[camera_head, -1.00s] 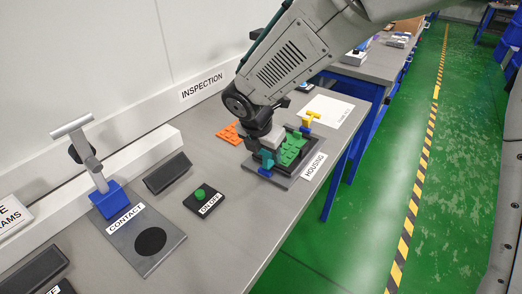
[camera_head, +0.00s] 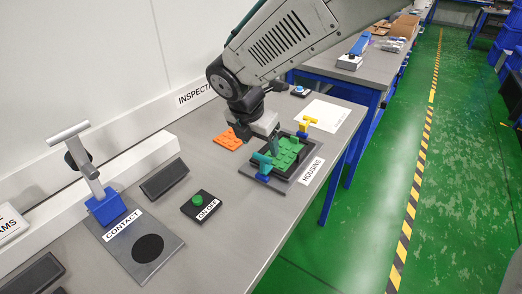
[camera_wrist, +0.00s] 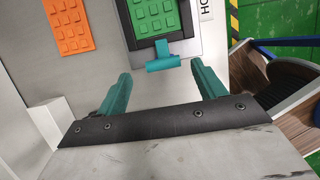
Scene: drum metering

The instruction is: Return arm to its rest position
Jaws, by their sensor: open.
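The housing fixture (camera_head: 284,158) holds a green studded block (camera_head: 286,151) inside a dark frame. In the wrist view the green block (camera_wrist: 155,14) and the teal clamp (camera_wrist: 162,62) lie beyond the fingertips.
An orange studded piece (camera_head: 229,140) lies left of the fixture. A green button (camera_head: 198,200), the contact station (camera_head: 136,245) with its upright lever (camera_head: 84,160), and a white sheet (camera_head: 323,115) are on the bench. The wall is at the left; the green floor (camera_head: 350,230) is clear.

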